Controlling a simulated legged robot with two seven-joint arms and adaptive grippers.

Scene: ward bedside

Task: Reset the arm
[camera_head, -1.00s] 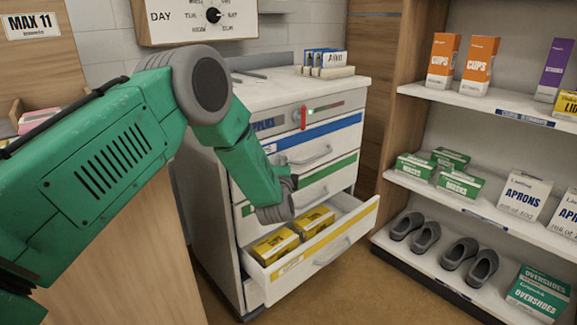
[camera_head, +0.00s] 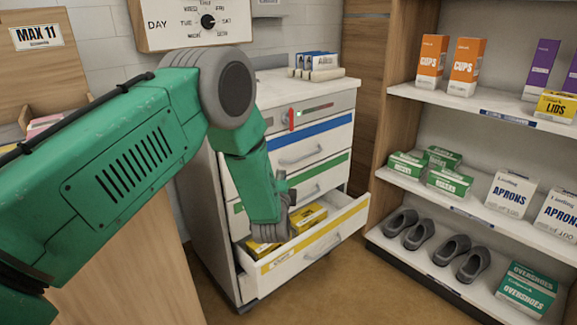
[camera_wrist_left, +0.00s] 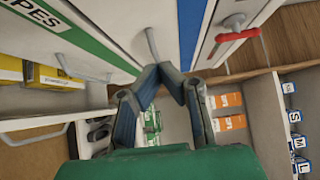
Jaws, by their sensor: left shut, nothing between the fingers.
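My left arm (camera_head: 110,160) comes in from the left in the head view, its forearm hanging down in front of the drawer cabinet (camera_head: 225,245). My left gripper (camera_head: 286,205) is small and partly hidden there, in front of the green-labelled drawer and over the open drawer's area. In the left wrist view its fingers (camera_wrist_left: 163,72) meet at the tips and hold nothing. My right gripper is in neither view.
The yellow-labelled bottom drawer (camera_head: 315,248) stands open with yellow boxes (camera_head: 310,217) in it. A red lever (camera_head: 292,119) is on the cabinet's top panel. Stocked shelves (camera_head: 480,215) stand at the right. Bare floor (camera_head: 355,285) shows between.

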